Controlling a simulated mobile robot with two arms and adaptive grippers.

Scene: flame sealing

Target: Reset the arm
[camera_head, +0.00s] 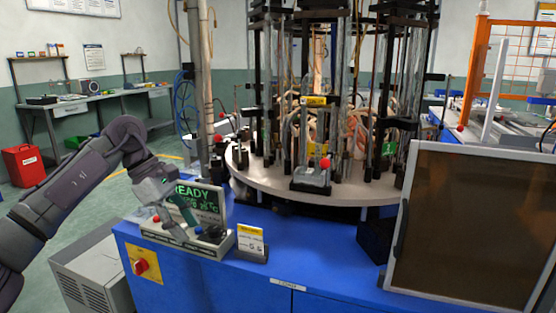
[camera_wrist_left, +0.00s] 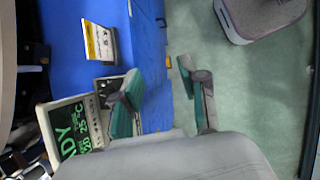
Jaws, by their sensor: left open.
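My left arm (camera_head: 85,180) reaches in from the left over the front left of the blue machine cabinet (camera_head: 200,285). Its gripper (camera_head: 172,222) is open and empty, in front of the control box with the green READY display (camera_head: 208,196). In the left wrist view the two teal-padded fingers (camera_wrist_left: 160,88) stand wide apart. One finger overlaps the control box (camera_wrist_left: 92,122) and the other shows against the green floor. I cannot tell whether a fingertip touches the box. My right arm and gripper are not in view.
A round turntable (camera_head: 310,187) with glass tubes stands behind the box. A small yellow-topped sign (camera_head: 251,242) stands beside the box, and a red knob (camera_head: 141,267) is on the cabinet front. A dark framed panel (camera_head: 470,230) stands right. Floor is open at left.

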